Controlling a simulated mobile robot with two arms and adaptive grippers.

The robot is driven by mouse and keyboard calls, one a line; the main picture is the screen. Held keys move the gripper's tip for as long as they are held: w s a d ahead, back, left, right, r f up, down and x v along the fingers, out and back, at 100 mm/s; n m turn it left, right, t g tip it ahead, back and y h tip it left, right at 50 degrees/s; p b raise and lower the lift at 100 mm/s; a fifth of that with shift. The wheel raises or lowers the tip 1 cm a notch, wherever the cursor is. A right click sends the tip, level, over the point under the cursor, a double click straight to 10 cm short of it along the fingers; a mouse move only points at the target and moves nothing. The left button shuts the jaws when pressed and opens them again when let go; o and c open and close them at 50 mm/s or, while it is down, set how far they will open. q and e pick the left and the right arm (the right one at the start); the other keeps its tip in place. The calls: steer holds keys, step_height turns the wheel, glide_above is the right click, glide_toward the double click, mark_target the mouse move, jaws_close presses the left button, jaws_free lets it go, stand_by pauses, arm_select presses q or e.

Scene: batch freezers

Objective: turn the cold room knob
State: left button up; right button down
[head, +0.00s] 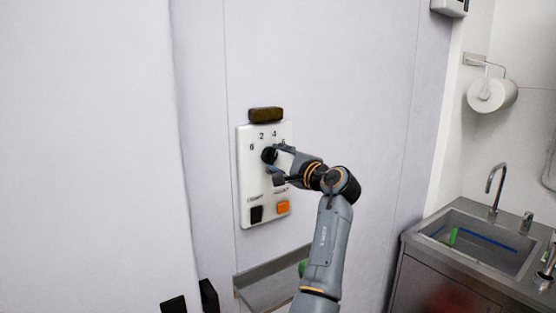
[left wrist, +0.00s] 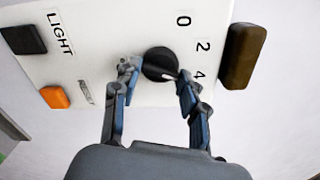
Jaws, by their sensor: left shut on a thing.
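The cold room knob (head: 268,155) is a round black dial on a white control panel (head: 247,187) on the wall, with the numbers 0, 2 and 4 around it. In the left wrist view the knob (left wrist: 159,62) sits between the two fingers of my left gripper (left wrist: 157,88), which are closed on its sides. In the head view my left gripper (head: 273,168) reaches the panel from the right and covers part of the dial and its numbers. A light mark on the knob points toward the 4 side. My right gripper is not seen.
A brown block (head: 266,115) sits above the numbers. A black switch (head: 257,214) and an orange switch (head: 283,207) are low on the panel. A metal ledge (head: 262,283) lies below. A sink (head: 470,243) and a paper roll (head: 487,93) are at the right.

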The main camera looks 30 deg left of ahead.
arm_select(q)
steer(key=shift+n+b, duration=1.35)
steer(key=shift+n, duration=0.05)
steer(key=n+b, duration=0.2)
steer(key=n, duration=0.1)
steer(key=shift+b, duration=0.4)
steer(key=n+b, duration=0.3)
steer(key=n, duration=0.2)
steer(key=n+b, duration=0.1)
steer(key=n, duration=0.1)
steer(key=shift+r+n, duration=0.1)
steer(key=shift+n, duration=0.2)
steer(key=shift+r+n+b, duration=0.1)
steer(key=shift+n+b, duration=0.45)
steer(key=shift+n, duration=0.95)
